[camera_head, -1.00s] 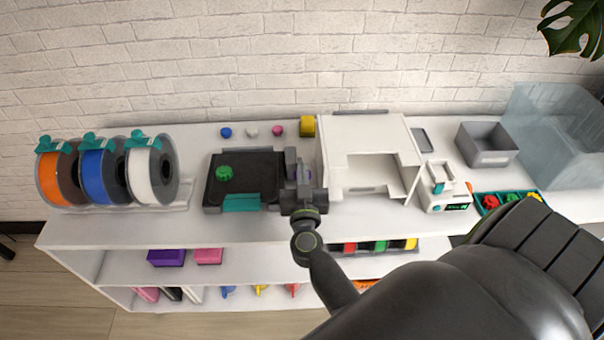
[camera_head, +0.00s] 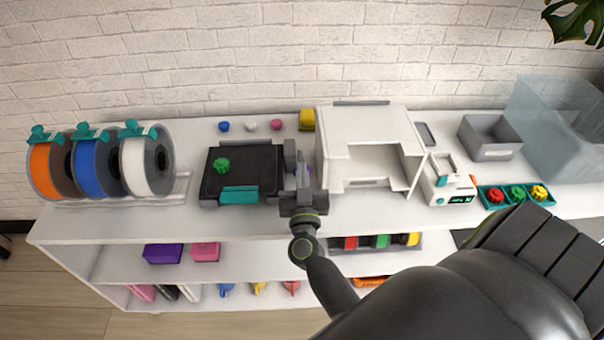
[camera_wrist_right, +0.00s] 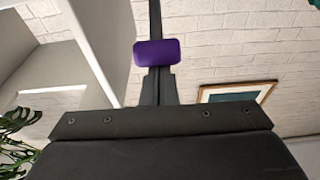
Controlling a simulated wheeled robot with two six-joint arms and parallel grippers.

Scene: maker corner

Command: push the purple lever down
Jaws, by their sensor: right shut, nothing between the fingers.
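The purple lever (camera_wrist_right: 157,53) shows in the right wrist view as a rounded purple block in front of a thin dark upright post. In the head view only a sliver of purple (camera_head: 309,169) shows beside my fingers, left of the white printer-like box; the rest is hidden. My right gripper (camera_head: 301,168) is shut and empty, pointing away from me toward the lever. In the wrist view its dark fingers (camera_wrist_right: 160,88) end just below the purple block; I cannot tell whether they touch it. My left gripper is not in view.
A black plate device (camera_head: 245,168) with a green piece stands left of my gripper, and the white box (camera_head: 370,130) stands close on the right. Filament spools (camera_head: 95,165) are at the far left. The shelf top's front strip (camera_head: 180,220) is clear.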

